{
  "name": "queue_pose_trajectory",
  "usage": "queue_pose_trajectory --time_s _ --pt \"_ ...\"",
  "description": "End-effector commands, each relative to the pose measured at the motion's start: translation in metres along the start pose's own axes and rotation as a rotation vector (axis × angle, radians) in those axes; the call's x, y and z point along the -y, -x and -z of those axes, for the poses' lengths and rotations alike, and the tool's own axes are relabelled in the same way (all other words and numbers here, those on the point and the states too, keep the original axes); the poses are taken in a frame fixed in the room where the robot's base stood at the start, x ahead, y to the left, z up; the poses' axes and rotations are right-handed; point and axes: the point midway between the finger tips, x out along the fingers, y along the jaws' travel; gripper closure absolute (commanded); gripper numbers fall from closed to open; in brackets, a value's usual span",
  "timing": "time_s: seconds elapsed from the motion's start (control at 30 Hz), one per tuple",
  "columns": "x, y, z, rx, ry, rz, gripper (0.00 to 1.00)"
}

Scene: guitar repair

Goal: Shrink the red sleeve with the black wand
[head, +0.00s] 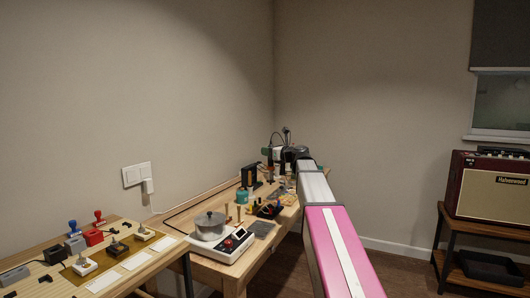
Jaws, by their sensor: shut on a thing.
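My gripper (294,154) is at the far end of the workbench (228,265), near the room's corner, and is small and dark in the head view. It is shut on a dark thing that looks like the black wand, though my arm hides most of it. A thin dark cable (272,137) curves up beside the gripper. I cannot make out the red sleeve among the small items at that end of the bench.
A hotplate (225,245) with a metal pot (210,225) stands at the bench's near end. A black upright stand (249,175) and several small tools crowd the bench. A second table (147,275) at left holds stamps and blocks. An amplifier (492,187) stands at right.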

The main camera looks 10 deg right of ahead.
Motion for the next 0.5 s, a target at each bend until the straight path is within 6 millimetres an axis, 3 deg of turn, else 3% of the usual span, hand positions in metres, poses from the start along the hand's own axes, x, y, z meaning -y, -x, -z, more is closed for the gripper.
queue_pose_trajectory --time_s 0.5 --pt "0.000 0.000 0.042 -0.001 -0.001 0.000 0.95"
